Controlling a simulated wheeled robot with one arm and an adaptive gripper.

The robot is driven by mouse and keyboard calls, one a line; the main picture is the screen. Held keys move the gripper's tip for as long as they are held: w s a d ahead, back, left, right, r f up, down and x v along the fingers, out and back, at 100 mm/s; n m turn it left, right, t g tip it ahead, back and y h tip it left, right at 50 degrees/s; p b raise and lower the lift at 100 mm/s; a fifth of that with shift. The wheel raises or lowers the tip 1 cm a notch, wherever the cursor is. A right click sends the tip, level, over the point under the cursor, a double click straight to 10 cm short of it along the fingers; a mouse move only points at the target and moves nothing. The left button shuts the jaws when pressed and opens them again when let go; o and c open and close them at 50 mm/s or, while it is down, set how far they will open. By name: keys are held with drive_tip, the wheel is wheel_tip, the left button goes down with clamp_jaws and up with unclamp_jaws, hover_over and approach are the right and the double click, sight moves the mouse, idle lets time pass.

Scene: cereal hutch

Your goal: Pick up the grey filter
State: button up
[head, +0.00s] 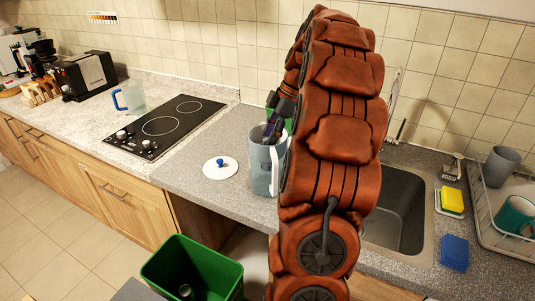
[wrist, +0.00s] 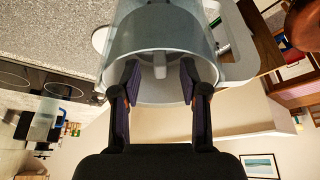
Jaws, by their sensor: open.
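A translucent grey jug (head: 262,172) with a white handle stands on the counter, partly behind my arm. My gripper (head: 271,131) points down at the jug's mouth. In the wrist view, my gripper (wrist: 159,76) is open, with its two dark fingers at the jug's rim. A pale grey upright piece, apparently part of the grey filter (wrist: 159,62), shows between the fingers, with gaps on both sides. The rest of the filter is hard to make out in the jug. In the head view the filter is hidden.
A white lid with a blue knob (head: 220,167) lies left of the jug. A black hob (head: 164,126) and a clear jug with a blue handle (head: 131,98) are farther left. The sink (head: 400,210) is to the right. A green bin (head: 192,268) stands below the counter.

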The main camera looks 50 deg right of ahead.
drive_tip(key=shift+p+x, duration=0.35)
drive_tip(key=shift+x, duration=0.85)
clamp_jaws()
